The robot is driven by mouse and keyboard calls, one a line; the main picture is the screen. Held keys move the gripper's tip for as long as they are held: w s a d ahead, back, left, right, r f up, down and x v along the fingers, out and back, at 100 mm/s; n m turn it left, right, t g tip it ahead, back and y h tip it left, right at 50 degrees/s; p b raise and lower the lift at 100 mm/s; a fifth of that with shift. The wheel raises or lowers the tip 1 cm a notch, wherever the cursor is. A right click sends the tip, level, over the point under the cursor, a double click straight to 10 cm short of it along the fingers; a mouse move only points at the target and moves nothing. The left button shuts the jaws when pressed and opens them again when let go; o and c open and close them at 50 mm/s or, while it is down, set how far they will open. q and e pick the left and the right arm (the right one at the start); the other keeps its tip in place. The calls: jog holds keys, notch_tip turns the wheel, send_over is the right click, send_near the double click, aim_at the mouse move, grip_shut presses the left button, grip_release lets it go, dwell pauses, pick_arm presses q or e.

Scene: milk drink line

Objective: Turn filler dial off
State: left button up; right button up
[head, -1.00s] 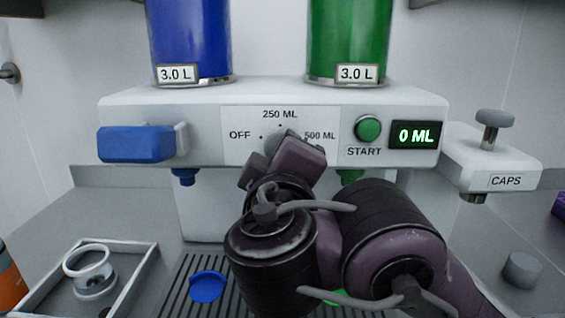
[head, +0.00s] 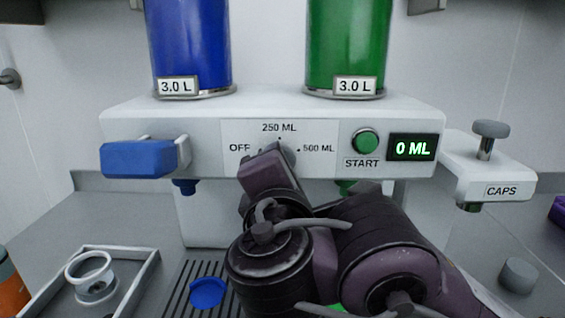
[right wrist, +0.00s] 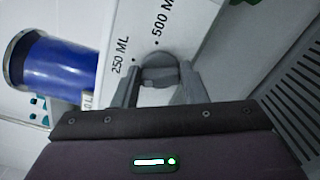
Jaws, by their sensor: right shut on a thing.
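The grey filler dial (right wrist: 158,72) sits on the white front panel of the filler (head: 120,125), among the marks OFF, 250 ML and 500 ML. My right gripper (right wrist: 158,82) is shut on the dial, with one finger on each side of it in the right wrist view. In the head view my right gripper (head: 268,168) covers most of the dial and the area under the OFF label. Which mark the dial points to is hard to tell. My left gripper is not in view.
A green START button (head: 367,142) and a display reading 0 ML (head: 412,148) are right of the dial. A blue lever (head: 140,158) is at the left. A caps dispenser (head: 485,175) stands right. A tray with a white ring (head: 90,264) is lower left.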

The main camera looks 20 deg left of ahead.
jog(key=shift+r+n+p, duration=0.15)
jog(key=shift+n+p, duration=0.5)
jog(key=shift+n, duration=1)
jog(key=shift+r+n+p, duration=0.15)
jog(key=shift+n+p, duration=0.45)
jog(key=shift+n, duration=1.05)
jog(key=o, duration=0.7)
jog(key=shift+o, duration=1.2)
jog(key=shift+w+a+f, duration=0.1)
jog(key=shift+f, duration=0.05)
